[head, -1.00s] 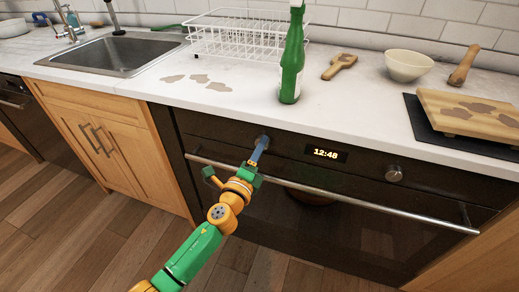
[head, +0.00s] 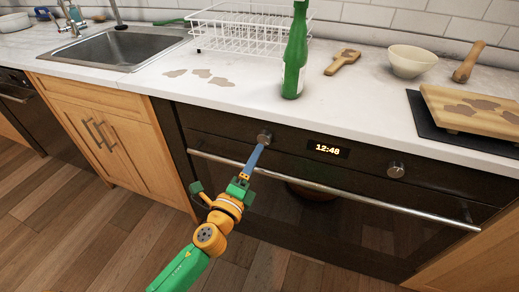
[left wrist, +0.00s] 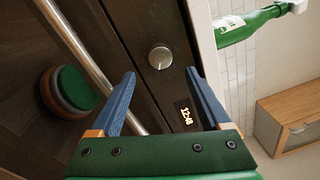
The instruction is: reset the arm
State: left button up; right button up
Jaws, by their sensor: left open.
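My left gripper (head: 254,158) is in front of the oven, a little below the left oven knob (head: 264,137) in the head view. In the left wrist view its two blue fingers (left wrist: 158,95) are spread wide with nothing between them. The knob (left wrist: 159,58) shows beyond the fingertips, apart from them. My left arm (head: 209,238) reaches in from the bottom of the head view. My right gripper is in neither view.
The oven handle (head: 330,189) runs across the oven front close to the gripper. Above, the white counter (head: 150,85) holds a green bottle (head: 295,55), a dish rack (head: 235,30), a bowl (head: 411,62) and a cutting board (head: 470,108). The floor (head: 60,230) at left is clear.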

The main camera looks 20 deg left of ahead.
pick_arm(q)
jog(key=shift+s, duration=0.5)
